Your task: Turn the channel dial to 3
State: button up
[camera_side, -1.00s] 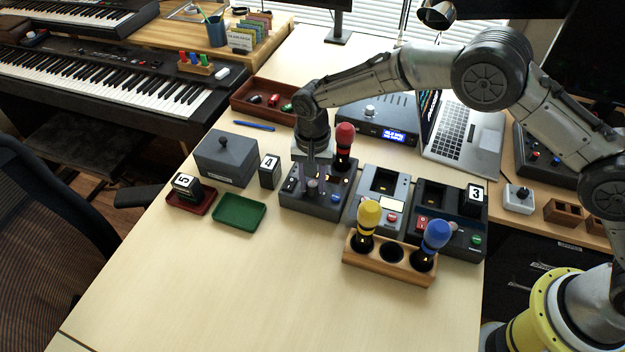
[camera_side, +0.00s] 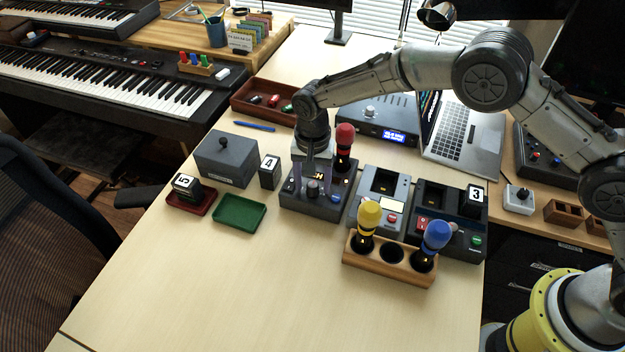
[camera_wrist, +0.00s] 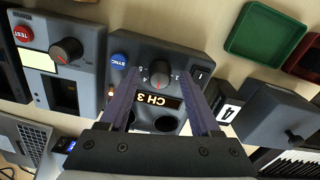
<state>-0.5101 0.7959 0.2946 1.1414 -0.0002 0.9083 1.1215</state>
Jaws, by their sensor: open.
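The channel dial (camera_wrist: 159,76), a dark round knob with a reddish mark, sits on a dark grey unit (camera_wrist: 188,54) with numbers around it. The dial also shows in the side view (camera_side: 313,187). The orange display (camera_wrist: 153,99) beside it reads CH 3. A blue SYNC button (camera_wrist: 119,61) is next to the dial. My gripper (camera_wrist: 160,80) is open, with one finger on each side of the dial. The fingers look apart from the knob; their exact height above the panel is hard to tell.
A red-topped microphone (camera_side: 344,143) stands at the unit's back. A grey unit (camera_side: 393,218) is to its right. A wooden holder (camera_side: 390,265) with yellow and blue microphones is in front. A block marked 4 (camera_side: 269,172) and a green tray (camera_side: 240,213) are left. The front table is clear.

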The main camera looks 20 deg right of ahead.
notch_tip(320, 180, up, 14)
dwell(0.6)
jog(key=shift+d+f, duration=0.1)
notch_tip(320, 180, up, 7)
jog(key=m+t, duration=0.1)
send_over(313, 184)
jog(key=w+d, duration=0.1)
jog(key=d, duration=0.3)
jog(key=s+d+r+t, duration=0.1)
jog(key=s+d+r, duration=0.1)
jog(key=d+r, duration=0.5)
jog(key=s+d+r+t, duration=0.2)
jog(key=s+d+r, duration=0.7)
jog(key=s, duration=0.1)
jog(key=s+d+f+n+t, duration=0.1)
jog(key=s+d, duration=0.2)
jog(key=s, duration=0.4)
jog(key=s+d+f+n+t, duration=0.1)
jog(key=s+d, duration=0.2)
jog(key=s, duration=0.3)
jog(key=s+d+f+n, duration=0.1)
jog(key=s+f+n, duration=0.5)
jog(key=s+f, duration=0.2)
jog(key=shift+f, duration=0.5)
